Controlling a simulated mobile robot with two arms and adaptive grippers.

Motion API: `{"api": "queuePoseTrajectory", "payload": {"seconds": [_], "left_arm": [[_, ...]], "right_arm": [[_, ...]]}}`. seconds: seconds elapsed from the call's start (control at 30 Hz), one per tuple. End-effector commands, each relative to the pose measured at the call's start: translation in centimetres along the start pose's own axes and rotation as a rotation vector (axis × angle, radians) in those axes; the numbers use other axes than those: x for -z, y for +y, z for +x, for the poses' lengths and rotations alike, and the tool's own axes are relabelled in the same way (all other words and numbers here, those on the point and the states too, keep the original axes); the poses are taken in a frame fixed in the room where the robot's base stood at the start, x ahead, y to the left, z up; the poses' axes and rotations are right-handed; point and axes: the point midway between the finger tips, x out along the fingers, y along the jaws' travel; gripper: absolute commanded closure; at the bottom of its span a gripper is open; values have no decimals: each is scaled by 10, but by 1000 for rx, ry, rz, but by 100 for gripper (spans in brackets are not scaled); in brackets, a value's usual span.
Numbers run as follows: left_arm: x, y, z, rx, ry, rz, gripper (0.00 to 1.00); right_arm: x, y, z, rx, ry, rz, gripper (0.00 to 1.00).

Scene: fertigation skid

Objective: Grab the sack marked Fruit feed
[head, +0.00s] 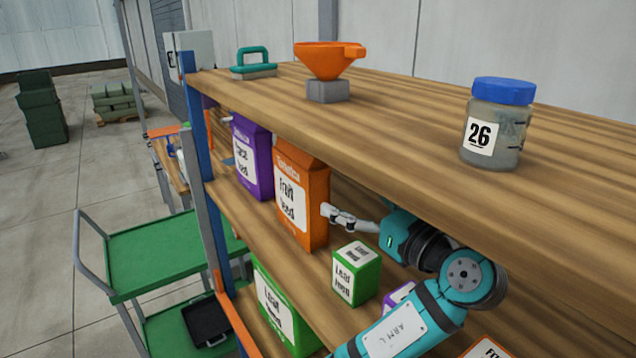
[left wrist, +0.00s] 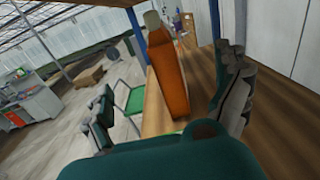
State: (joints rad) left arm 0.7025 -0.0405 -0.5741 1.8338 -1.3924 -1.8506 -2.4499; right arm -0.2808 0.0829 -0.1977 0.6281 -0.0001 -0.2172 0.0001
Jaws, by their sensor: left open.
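The orange sack marked Fruit feed (head: 301,205) stands upright on the middle shelf, beside a purple sack (head: 254,160). My left gripper (head: 335,214) is at the right side of the orange sack, under the top shelf. In the left wrist view the orange sack (left wrist: 168,84) stands ahead, between the two spread fingers of my left gripper (left wrist: 170,100). The gripper is open and holds nothing. I cannot tell whether a finger touches the sack. My right gripper is not in view.
The top shelf (head: 400,120) hangs over my left arm and bears an orange funnel (head: 328,60), a teal-handled tool (head: 253,65) and a jar marked 26 (head: 497,125). A small green box (head: 356,272) stands near my arm. A green sack (head: 283,310) is lower down. A green cart (head: 155,255) stands left.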

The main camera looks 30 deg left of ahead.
Motion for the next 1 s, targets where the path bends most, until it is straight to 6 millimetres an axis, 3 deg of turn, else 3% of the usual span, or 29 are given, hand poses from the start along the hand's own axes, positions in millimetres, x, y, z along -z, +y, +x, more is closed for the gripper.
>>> {"api": "queuePoseTrajectory", "payload": {"seconds": [0.1, 0.17, 0.4, 0.53, 0.7, 0.87, 1.0], "left_arm": [[0, 0, 2, 2, 3, -2, 1], [0, 0, 8, 0, 1, -2, 1], [0, 0, 58, -2, 1, -1, 1], [0, 0, 86, -1, 1, 0, 1], [0, -1, 112, 1, 1, -1, 1], [0, -1, 121, 2, 3, -1, 1], [0, -3, 130, 2, 2, -2, 1]], "right_arm": [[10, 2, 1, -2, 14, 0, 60], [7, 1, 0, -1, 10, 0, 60], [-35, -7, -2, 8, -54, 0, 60], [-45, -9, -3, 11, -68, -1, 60], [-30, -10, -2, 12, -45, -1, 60], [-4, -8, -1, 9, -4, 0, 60], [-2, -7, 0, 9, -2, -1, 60]]}}
